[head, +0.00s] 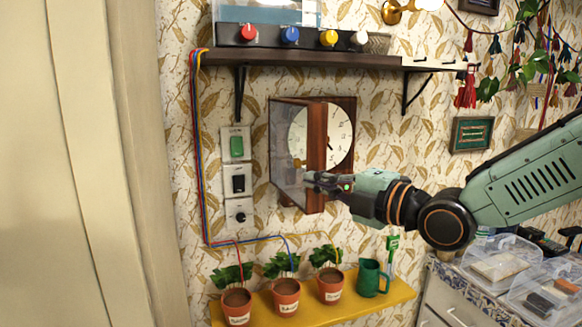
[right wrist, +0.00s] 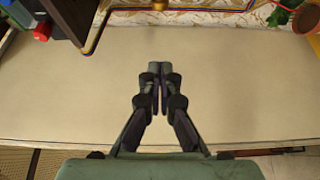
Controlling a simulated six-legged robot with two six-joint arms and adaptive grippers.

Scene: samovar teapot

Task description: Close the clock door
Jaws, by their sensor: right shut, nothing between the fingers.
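The wall clock (head: 343,140) hangs under the shelf in the head view, with a round white face and a brown wooden case. Its door, with a wooden frame (head: 316,140) and a glass pane (head: 283,150), stands open, jutting out from the case and covering the left part of the face. My right gripper (head: 308,180) is shut and empty at the lower part of the door; I cannot tell whether it touches it. The right wrist view shows the closed fingertips (right wrist: 160,68) with nothing between them. My left gripper is not in view.
A dark shelf (head: 300,59) with colored knobs runs above the clock. Switches (head: 237,145) and wires are left of it. Clear boxes (head: 500,262) stand at lower right.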

